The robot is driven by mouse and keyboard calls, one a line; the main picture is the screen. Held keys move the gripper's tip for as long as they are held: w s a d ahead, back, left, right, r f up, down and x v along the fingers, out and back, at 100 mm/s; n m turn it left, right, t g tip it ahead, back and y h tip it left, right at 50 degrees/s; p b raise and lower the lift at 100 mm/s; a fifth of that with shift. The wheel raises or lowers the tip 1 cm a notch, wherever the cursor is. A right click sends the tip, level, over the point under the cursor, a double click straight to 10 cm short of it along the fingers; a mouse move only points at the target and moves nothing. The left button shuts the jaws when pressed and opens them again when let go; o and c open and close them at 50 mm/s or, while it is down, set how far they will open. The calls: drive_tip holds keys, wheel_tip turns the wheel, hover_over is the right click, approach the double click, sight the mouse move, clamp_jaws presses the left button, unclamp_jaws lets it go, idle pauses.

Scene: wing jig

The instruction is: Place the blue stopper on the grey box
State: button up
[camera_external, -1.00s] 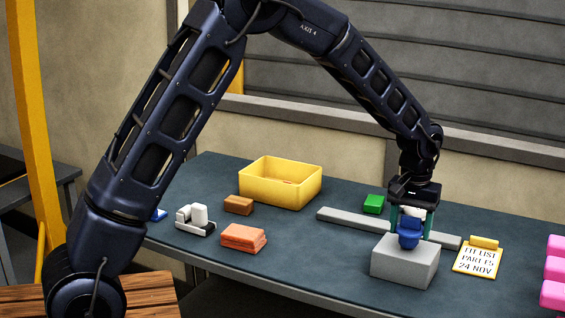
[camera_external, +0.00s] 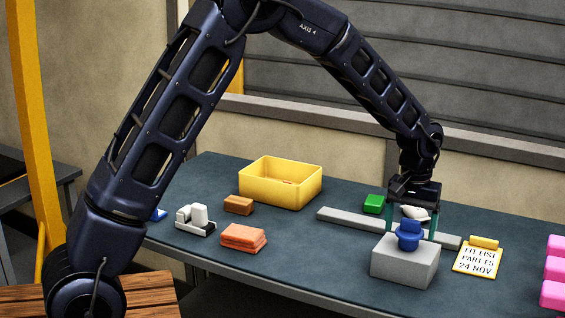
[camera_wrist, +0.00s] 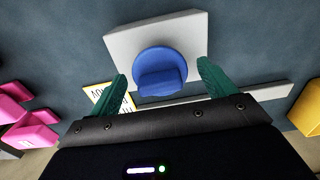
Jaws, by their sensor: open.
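The blue stopper (camera_external: 409,236) stands upright on top of the grey box (camera_external: 404,268), near the middle of its top face. In the wrist view the stopper (camera_wrist: 160,72) shows as a round blue disc with a raised grip, on the pale box (camera_wrist: 120,45). My gripper (camera_external: 411,232) is open above the box. Its green fingers stand apart on either side of the stopper, with clear gaps to it in the wrist view (camera_wrist: 163,70).
A long grey bar (camera_external: 350,220) and a green block (camera_external: 374,204) lie behind the box. A clipboard note (camera_external: 478,261) lies to its right. A yellow bin (camera_external: 280,184), orange blocks (camera_external: 243,238) and a brown block (camera_external: 238,205) are to the left. Pink blocks (camera_external: 553,295) stand far right.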

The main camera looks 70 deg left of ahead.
sight(404, 218)
wheel_tip(404, 218, up, 11)
drive_tip(key=shift+f, duration=0.1)
drive_tip(key=s+d+r+m+t, duration=0.1)
drive_tip(key=s+d+r, duration=0.2)
drive_tip(key=s+r, duration=0.3)
drive_tip(key=s+d+r+m, duration=0.2)
drive_tip(key=s+d+r, duration=0.2)
drive_tip(key=s, duration=0.4)
drive_tip(key=s+d+r+m+t, duration=0.1)
drive_tip(key=s+d+r, duration=0.2)
drive_tip(key=s+r, duration=0.3)
drive_tip(key=s+d+f+m+t, duration=0.1)
drive_tip(key=s+d+m, duration=0.1)
drive_tip(key=s, duration=1)
drive_tip(key=s+d+f+m+t, duration=0.1)
drive_tip(key=s+d+f+m, duration=0.1)
drive_tip(key=s, duration=1)
drive_tip(key=shift+s+d+f+m+t, duration=0.3)
drive_tip(key=shift+s+d+m, duration=0.15)
drive_tip(key=shift+d, duration=0.45)
